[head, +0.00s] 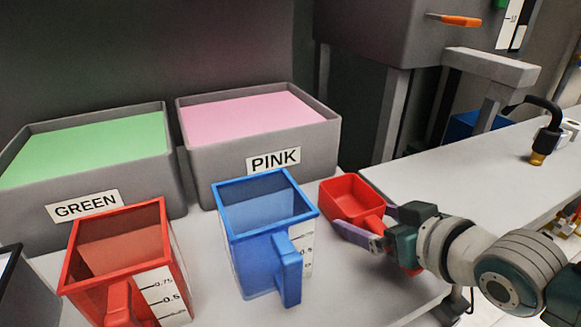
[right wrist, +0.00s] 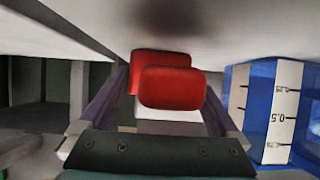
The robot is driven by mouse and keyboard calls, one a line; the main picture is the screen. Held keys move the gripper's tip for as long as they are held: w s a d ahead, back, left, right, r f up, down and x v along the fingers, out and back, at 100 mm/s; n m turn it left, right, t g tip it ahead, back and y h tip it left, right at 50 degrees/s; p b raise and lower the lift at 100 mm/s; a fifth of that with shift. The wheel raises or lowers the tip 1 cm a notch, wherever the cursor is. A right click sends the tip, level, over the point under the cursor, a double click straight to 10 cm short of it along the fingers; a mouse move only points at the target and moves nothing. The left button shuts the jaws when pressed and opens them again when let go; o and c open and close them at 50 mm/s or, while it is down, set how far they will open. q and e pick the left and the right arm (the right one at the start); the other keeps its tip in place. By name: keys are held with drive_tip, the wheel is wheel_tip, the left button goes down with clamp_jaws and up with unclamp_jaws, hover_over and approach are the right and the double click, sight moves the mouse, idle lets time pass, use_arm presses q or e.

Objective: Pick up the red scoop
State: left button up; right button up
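The red scoop (head: 350,193) lies on the light work surface, right of the blue jug, with its bowl open upward and its handle pointing toward my right arm. My right gripper (head: 370,223) is at the handle, one purple finger on each side of it. In the right wrist view the red scoop (right wrist: 172,88) shows between the two spread fingers, with a gap at the left finger; the right finger is very close to it. The gripper's palm hides part of the handle in the head view. My left gripper is not in view.
The blue jug (head: 235,235) stands close left of the scoop, and a red jug (head: 90,270) stands farther left. Behind are grey bins marked GREEN (head: 160,180) and PINK (head: 215,180). A grey machine (head: 385,30) stands behind right. A white bench (head: 470,165) extends right.

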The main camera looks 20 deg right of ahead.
drive_tip(key=c, duration=0.9)
drive_tip(key=shift+c, duration=0.3)
drive_tip(key=shift+r, duration=0.15)
